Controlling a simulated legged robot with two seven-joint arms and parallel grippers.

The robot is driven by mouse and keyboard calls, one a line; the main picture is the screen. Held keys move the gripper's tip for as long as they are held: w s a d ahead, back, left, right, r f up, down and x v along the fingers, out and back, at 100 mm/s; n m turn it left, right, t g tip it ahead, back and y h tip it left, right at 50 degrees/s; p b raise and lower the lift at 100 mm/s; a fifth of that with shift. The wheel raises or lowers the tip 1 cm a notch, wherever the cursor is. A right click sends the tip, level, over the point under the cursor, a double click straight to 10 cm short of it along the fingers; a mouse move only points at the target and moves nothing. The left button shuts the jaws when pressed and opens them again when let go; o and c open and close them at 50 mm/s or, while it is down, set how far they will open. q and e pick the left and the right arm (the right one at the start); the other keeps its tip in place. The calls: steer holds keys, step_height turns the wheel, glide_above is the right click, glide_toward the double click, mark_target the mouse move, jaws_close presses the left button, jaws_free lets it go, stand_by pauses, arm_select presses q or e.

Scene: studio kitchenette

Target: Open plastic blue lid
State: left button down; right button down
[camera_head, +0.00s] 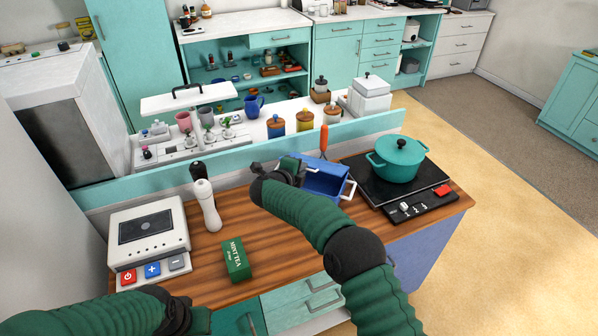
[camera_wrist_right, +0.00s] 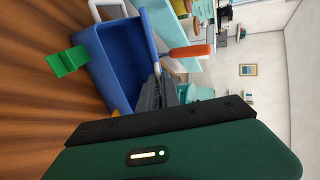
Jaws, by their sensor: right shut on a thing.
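A blue plastic box (camera_head: 325,180) with a white handle stands near the back edge of the wooden counter. Its hollow blue inside shows in the right wrist view (camera_wrist_right: 122,58). My right gripper (camera_head: 291,168) is at the box's back left side, shut on an edge of blue plastic that I take for the lid. In the right wrist view the dark fingers (camera_wrist_right: 166,93) meet the blue part's lower end. The fingers hide the grip point, and I cannot tell clearly where lid and box divide. My left arm shows at the lower left; its gripper is not in view.
An orange handle (camera_head: 323,137) rises just behind the box. A teal pot (camera_head: 397,160) sits on the black hob to the right. A mint tea box (camera_head: 237,260), a white shaker (camera_head: 207,206) and a white appliance (camera_head: 148,235) stand left.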

steer(key=shift+w+d+r, duration=0.2)
steer(key=shift+w+r, duration=0.05)
steer(key=shift+r, duration=0.15)
steer(key=c, duration=1.6)
jaws_free()
steer(key=shift+o, duration=0.2)
steer(key=b+v, duration=0.1)
steer(key=v, duration=1.5)
steer(key=shift+s+a, duration=0.2)
steer(key=shift+s, duration=0.05)
steer(key=shift+r, duration=0.1)
steer(key=shift+c, duration=0.3)
